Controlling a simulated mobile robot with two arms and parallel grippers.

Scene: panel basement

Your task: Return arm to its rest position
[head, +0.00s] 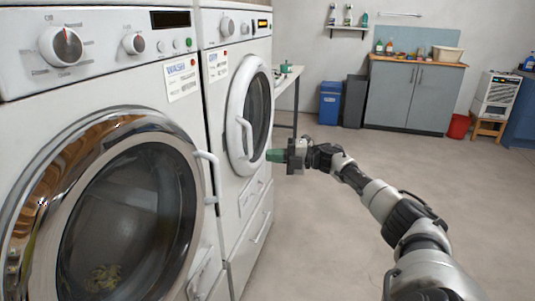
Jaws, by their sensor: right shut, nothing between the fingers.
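My right arm reaches in from the lower right. Its gripper (276,156), with green fingertips, is shut and empty. The dryer door looks closed or nearly so. My left gripper is not in view.
A table (286,78) stands beyond the dryer. A blue bin (330,103), grey cabinet (412,97), red bucket (459,126) and a white appliance (497,95) on a wooden stool line the back. The floor (400,165) in the middle is clear.

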